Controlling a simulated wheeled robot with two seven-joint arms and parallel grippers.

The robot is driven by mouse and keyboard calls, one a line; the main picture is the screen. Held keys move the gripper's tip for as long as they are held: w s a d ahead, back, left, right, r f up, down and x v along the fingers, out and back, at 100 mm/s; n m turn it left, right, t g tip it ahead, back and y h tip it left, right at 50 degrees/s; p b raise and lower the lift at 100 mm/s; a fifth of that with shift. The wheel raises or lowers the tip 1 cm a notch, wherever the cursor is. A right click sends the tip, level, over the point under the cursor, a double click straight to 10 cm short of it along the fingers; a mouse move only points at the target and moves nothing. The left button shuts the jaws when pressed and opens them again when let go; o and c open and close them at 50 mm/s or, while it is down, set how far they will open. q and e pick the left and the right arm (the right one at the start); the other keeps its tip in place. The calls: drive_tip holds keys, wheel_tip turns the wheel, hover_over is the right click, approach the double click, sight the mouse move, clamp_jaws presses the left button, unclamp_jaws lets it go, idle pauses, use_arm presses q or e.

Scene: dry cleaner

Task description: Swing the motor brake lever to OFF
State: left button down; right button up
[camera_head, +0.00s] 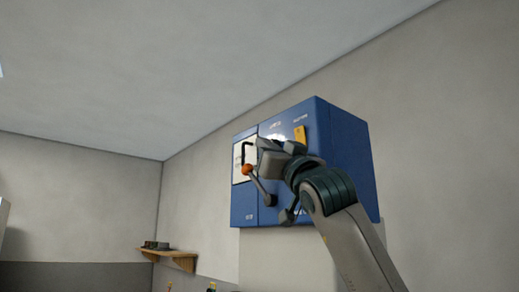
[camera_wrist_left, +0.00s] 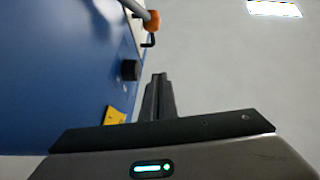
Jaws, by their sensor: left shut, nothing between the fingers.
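A lever with an orange ball knob (camera_head: 247,169) and a grey rod sits on the front of a blue wall box (camera_head: 345,150). The rod slants from the knob down to the right. The knob also shows at the top of the left wrist view (camera_wrist_left: 152,22). My left gripper (camera_head: 264,150) is in front of the box, just right of and above the knob. Its dark fingers (camera_wrist_left: 158,85) are shut and empty. In the left wrist view a gap shows between fingertips and knob. The box's small lettering is unreadable, and my arm hides part of its front.
A thin black bent bar (camera_head: 243,152) stands close by the orange knob. A wooden shelf (camera_head: 178,258) is on the wall lower left. Space left of the box looks free.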

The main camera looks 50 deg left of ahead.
use_arm(q)
drive_tip(key=shift+s+d+f, duration=0.1)
drive_tip(key=shift+s+d, duration=0.1)
drive_tip(key=shift+d, duration=0.75)
drive_tip(key=shift+s+d+f, duration=0.1)
drive_tip(key=shift+s+d, duration=0.05)
drive_tip(key=shift+d, duration=0.85)
drive_tip(key=shift+s+d, duration=0.2)
drive_tip(key=shift+d, duration=0.75)
